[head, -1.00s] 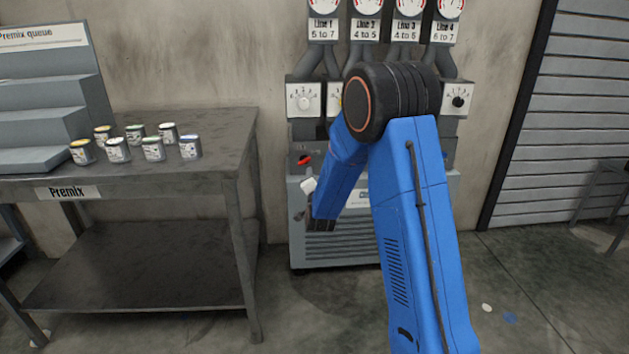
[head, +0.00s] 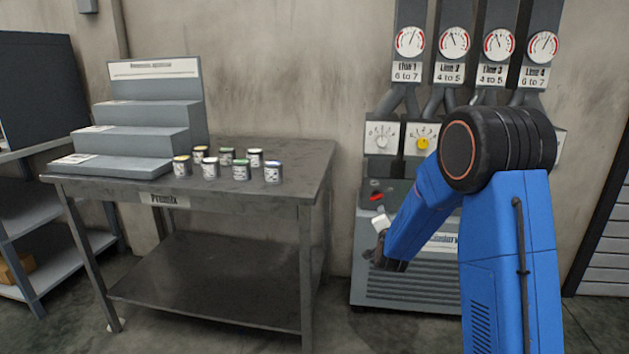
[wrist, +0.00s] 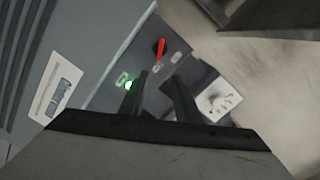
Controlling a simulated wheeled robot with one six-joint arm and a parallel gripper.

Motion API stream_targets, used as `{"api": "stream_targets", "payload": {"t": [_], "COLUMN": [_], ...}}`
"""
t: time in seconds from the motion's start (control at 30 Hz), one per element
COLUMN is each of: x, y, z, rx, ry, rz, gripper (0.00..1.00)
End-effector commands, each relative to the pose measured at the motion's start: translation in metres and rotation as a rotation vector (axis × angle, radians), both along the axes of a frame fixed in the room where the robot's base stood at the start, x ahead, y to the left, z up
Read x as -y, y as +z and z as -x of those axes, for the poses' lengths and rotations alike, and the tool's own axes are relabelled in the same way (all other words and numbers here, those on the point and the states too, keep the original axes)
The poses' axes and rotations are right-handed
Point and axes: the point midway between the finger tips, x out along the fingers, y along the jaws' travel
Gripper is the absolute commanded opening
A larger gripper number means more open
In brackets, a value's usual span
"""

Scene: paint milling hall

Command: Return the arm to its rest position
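My blue arm (head: 508,230) is raised in front of a grey dosing cabinet (head: 410,290), bent at a black elbow joint. Its forearm slopes down to the left. My gripper shows small at its end, and its fingers are hard to make out in the head view. In the wrist view my gripper (wrist: 158,88) has two dark fingers apart with a gap between them and nothing held. Beyond the fingers are a red switch handle (wrist: 160,47), a green light (wrist: 128,86) and a white dial (wrist: 218,100) on the cabinet.
A metal table (head: 240,210) labelled Premix stands left of the cabinet, bearing several small paint cans and a stepped grey rack (head: 140,140). Gauges (head: 410,42) and dials are on the cabinet's upper part. A shelf (head: 40,220) is at far left. Floor shows between table and cabinet.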

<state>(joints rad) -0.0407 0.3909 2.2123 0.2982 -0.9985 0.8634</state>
Motion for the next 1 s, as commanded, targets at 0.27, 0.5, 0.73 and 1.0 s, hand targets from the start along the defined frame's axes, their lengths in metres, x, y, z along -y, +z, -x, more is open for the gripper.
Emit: {"api": "stream_targets", "payload": {"t": [0.27,0.5,0.73,1.0], "x": [-0.014,-0.026,-0.035,-0.042], "y": [0.04,0.063,0.079,0.088], "z": [0.046,0.1,0.163,0.248], "rx": [-0.164,-0.312,-0.447,-0.603], "ry": [0.088,0.177,0.27,0.385], "rz": [0.085,0.177,0.274,0.395], "gripper": [0.3,0.3,0.3,0.3]}}
